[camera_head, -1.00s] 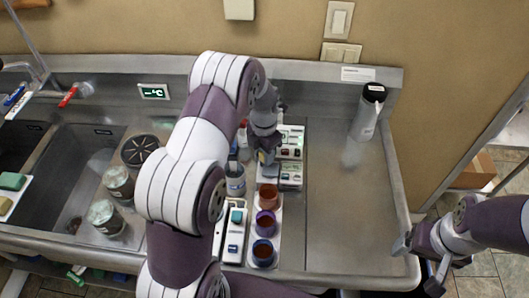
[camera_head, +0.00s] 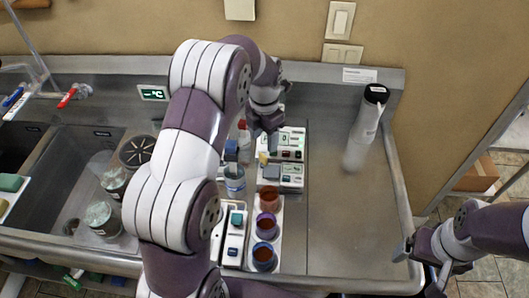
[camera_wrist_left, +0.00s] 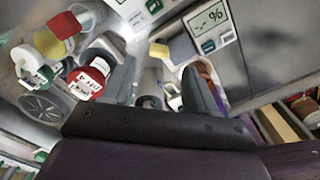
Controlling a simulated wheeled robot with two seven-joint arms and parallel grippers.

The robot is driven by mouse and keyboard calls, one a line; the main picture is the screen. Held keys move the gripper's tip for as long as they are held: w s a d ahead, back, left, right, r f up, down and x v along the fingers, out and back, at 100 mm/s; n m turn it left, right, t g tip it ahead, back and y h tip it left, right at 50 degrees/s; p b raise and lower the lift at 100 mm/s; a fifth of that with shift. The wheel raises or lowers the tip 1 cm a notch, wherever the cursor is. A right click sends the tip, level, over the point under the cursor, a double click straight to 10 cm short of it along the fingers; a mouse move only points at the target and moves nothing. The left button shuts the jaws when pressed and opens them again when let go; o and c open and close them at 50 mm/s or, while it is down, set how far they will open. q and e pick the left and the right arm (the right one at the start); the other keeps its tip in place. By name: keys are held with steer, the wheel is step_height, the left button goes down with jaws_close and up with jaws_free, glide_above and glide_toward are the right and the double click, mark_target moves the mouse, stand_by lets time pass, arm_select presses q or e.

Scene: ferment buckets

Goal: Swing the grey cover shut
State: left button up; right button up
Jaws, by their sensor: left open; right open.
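A small grey cover (camera_head: 271,172) shows as a dark grey square on the white instrument (camera_head: 292,172) in the middle of the steel counter. In the left wrist view a grey square piece (camera_wrist_left: 182,47) sits next to a yellow piece; it looks like the same cover, but its hinge and exact angle are unclear. My left gripper (camera_head: 264,138) is open and empty above the back of the instrument, behind the cover and apart from it. Its two fingers (camera_wrist_left: 160,84) point forward in the wrist view. My right gripper (camera_head: 419,265) is open and empty at the counter's front right corner.
Cups of dark liquid (camera_head: 268,226) stand in a white rack in front of the instrument. A labelled jar (camera_head: 235,182) and red-capped bottle (camera_wrist_left: 91,79) are close to my left gripper. The right counter is mostly clear.

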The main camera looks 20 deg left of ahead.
arm_select(q)
step_height(320, 180, up, 5)
steer(key=shift+p, duration=1.05)
